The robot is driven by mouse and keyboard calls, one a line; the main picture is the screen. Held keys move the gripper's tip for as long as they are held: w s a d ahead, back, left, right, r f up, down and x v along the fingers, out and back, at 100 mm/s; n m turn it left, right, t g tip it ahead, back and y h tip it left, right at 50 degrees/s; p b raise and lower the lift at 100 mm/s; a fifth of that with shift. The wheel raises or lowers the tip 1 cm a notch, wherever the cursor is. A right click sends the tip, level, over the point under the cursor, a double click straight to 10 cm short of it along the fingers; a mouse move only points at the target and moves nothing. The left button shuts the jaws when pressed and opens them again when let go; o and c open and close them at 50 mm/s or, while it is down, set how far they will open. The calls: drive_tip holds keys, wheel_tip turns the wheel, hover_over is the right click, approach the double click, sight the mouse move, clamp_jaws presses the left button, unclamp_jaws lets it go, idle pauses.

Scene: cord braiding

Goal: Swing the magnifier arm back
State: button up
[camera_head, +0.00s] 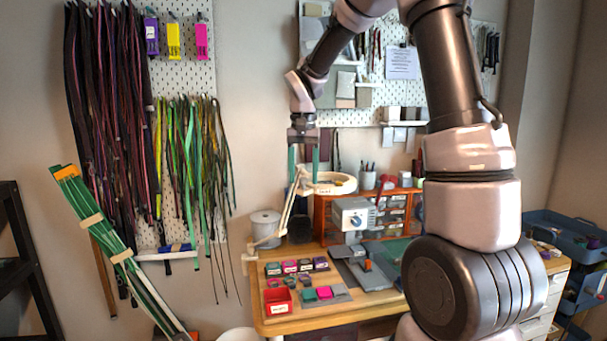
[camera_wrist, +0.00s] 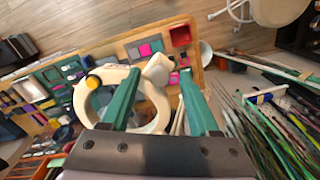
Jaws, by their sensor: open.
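The magnifier has a cream ring head (camera_head: 335,183) and a jointed cream arm (camera_head: 287,212) that rises from the left edge of the workbench. In the wrist view its ring (camera_wrist: 83,104) lies mostly left of and behind my left finger, with a yellow-orange knob on its rim. The rounded joint (camera_wrist: 158,71) where arm meets head shows between my fingers. My gripper (camera_head: 304,174) points down above the arm's upper end, its two teal fingers apart and empty. In the wrist view the gripper (camera_wrist: 158,80) is open around the joint's outline; I cannot tell whether it touches.
The wooden workbench (camera_head: 300,325) carries a red tray (camera_head: 278,300), small coloured blocks, a grey device (camera_head: 350,214) and an orange drawer cabinet (camera_head: 323,222). A grey canister (camera_head: 265,224) stands beside the magnifier arm. Cords hang on the pegboard at left. A blue cart (camera_head: 560,230) stands at right.

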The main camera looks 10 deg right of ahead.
clamp_jaws()
idle(1.4)
